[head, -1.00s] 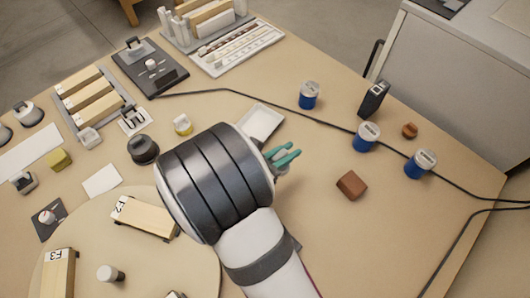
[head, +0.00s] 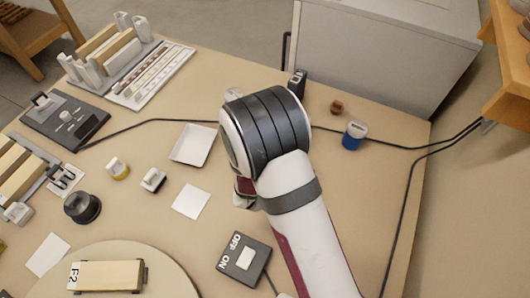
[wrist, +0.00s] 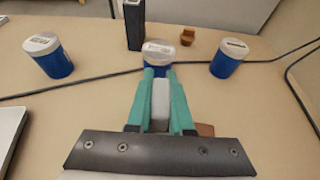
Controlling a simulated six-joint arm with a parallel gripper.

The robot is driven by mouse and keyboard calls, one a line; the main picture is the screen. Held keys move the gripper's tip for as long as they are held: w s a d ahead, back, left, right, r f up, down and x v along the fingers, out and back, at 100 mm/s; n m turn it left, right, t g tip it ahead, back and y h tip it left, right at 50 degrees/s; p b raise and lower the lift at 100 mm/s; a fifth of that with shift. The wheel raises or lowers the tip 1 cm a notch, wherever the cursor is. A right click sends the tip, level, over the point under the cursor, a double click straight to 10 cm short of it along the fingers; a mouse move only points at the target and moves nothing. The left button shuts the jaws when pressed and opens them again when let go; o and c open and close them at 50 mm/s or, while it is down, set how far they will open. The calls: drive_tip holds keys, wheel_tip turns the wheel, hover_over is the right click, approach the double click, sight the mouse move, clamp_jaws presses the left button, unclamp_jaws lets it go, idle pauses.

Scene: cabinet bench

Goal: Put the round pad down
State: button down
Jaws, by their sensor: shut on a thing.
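My gripper (wrist: 158,75) shows in the wrist view with its two green fingers close together, shut on a pale grey piece (wrist: 161,105). This piece fits the round pad, but I see only a narrow strip of it and cannot tell its full outline. The fingers point towards a blue jar with a white lid (wrist: 158,55), which shows just past the tips; I cannot tell whether they touch. In the head view my arm hides the fingers and the held piece.
More blue jars (wrist: 50,58) (wrist: 228,58) stand left and right of the fingers. A dark upright box (wrist: 134,25), a small brown piece (wrist: 187,38) and a black cable (wrist: 100,86) lie beyond. A white tray (head: 193,144), white card (head: 190,201) and switch box (head: 244,258) lie left of my arm.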

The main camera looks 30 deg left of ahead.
drive_tip(key=a+f, duration=0.1)
drive_tip(key=a, duration=0.1)
drive_tip(key=a+f, duration=0.2)
drive_tip(key=a, duration=0.1)
drive_tip(key=shift+s+a+f, duration=0.25)
drive_tip(key=shift+s+a, duration=0.05)
drive_tip(key=shift+s, duration=0.05)
wheel_tip(320, 180, down, 4)
drive_tip(key=shift+a+f, duration=0.1)
drive_tip(key=c, duration=0.8)
unclamp_jaws()
